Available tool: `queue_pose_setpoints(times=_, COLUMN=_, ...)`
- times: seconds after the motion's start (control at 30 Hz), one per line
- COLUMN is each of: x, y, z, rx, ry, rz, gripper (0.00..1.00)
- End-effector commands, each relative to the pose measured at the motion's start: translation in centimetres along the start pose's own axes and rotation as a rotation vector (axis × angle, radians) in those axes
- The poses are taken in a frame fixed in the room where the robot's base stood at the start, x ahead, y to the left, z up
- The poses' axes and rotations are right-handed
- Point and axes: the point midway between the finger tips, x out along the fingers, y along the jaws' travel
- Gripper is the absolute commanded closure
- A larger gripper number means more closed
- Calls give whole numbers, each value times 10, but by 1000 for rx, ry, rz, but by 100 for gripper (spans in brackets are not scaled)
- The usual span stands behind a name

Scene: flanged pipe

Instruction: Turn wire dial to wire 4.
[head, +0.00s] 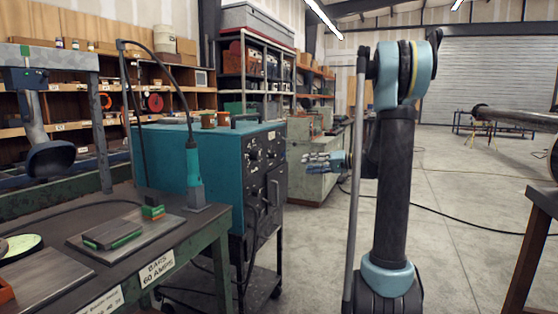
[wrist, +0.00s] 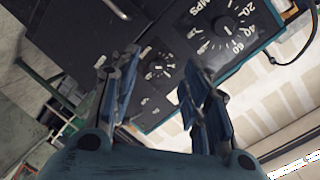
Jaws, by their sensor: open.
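The teal welding machine (head: 205,165) has a black front panel with several small knobs. In the wrist view its panel (wrist: 188,55) appears rotated. A smaller numbered dial (wrist: 154,71) shows between my fingers and looks like the wire dial; its label and setting are too small to read. A larger dial marked AMPS (wrist: 221,29) sits to its upper right, with 20, 40 and 60 around it. My gripper (wrist: 158,92) is open and empty, its fingers either side of the smaller dial in the picture. In the head view my gripper (head: 324,162) is right of the machine, apart from the panel.
A workbench (head: 150,255) with a torch (head: 193,170) and metal bars stands at the front left. A cable hangs before the machine's lower front. Green-grey equipment (head: 312,180) stands behind my gripper. The floor to the right is mostly open, with a pipe (head: 515,117) on supports beyond.

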Motion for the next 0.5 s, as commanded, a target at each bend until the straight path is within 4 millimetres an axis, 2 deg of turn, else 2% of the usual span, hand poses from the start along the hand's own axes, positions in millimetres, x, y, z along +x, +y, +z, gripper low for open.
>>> queue_pose_setpoints(times=0.1, x=-1, y=12, z=-25, rx=-15, ry=48, rz=-64, gripper=57)
queue_pose_setpoints(times=0.2, x=-2, y=18, z=-38, rx=-25, ry=78, rz=-104, gripper=57)
queue_pose_setpoints(times=0.37, x=-2, y=22, z=-49, rx=-34, ry=102, rz=-136, gripper=57)
queue_pose_setpoints(times=0.5, x=5, y=22, z=-52, rx=-35, ry=106, rz=-142, gripper=57)
